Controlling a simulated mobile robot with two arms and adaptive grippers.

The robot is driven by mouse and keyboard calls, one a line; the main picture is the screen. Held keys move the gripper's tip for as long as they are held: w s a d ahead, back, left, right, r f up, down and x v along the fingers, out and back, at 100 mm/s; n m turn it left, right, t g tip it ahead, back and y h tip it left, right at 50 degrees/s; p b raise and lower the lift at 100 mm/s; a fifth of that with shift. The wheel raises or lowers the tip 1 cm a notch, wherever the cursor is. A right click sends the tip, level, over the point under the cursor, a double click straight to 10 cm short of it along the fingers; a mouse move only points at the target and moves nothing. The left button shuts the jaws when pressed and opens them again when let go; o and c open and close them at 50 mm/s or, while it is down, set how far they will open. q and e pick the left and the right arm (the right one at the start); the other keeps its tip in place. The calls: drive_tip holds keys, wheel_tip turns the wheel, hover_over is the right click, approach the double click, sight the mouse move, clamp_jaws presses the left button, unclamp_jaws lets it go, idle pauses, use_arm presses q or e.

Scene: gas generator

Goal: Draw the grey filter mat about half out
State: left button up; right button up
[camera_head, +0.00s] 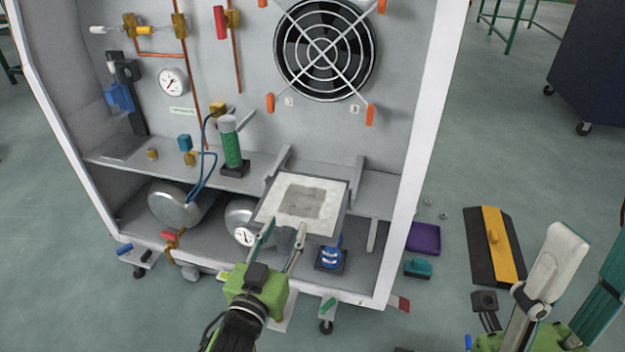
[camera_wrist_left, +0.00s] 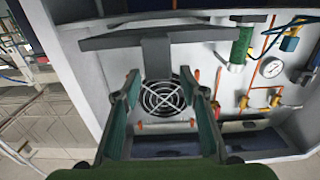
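The filter mat (camera_head: 273,205) is a flat square with a pale border, a darker grey patch in its middle and a dark grey frame. It lies at the shelf's front between two grey rails, its near part reaching past the shelf edge. My left gripper (camera_head: 278,236) is at its near edge with fingers apart. In the left wrist view my left gripper (camera_wrist_left: 160,88) is open; a dark bar with a grey tab shows ahead of the fingers. Whether the fingers touch it I cannot tell. My right gripper (camera_head: 580,240) is at the lower right, fingers apart, partly cut off.
A green cylinder (camera_head: 231,148) stands on the shelf left of the mat. A round fan (camera_head: 324,50) is on the back wall. A blue part (camera_head: 331,257) sits below the mat. A black-and-yellow block (camera_head: 493,245) and a purple box (camera_head: 423,237) lie on the floor at right.

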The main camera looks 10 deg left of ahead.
use_arm(q)
drive_tip(key=shift+s+f, duration=0.1)
drive_tip(key=s, duration=1.2)
drive_tip(key=shift+a, duration=0.2)
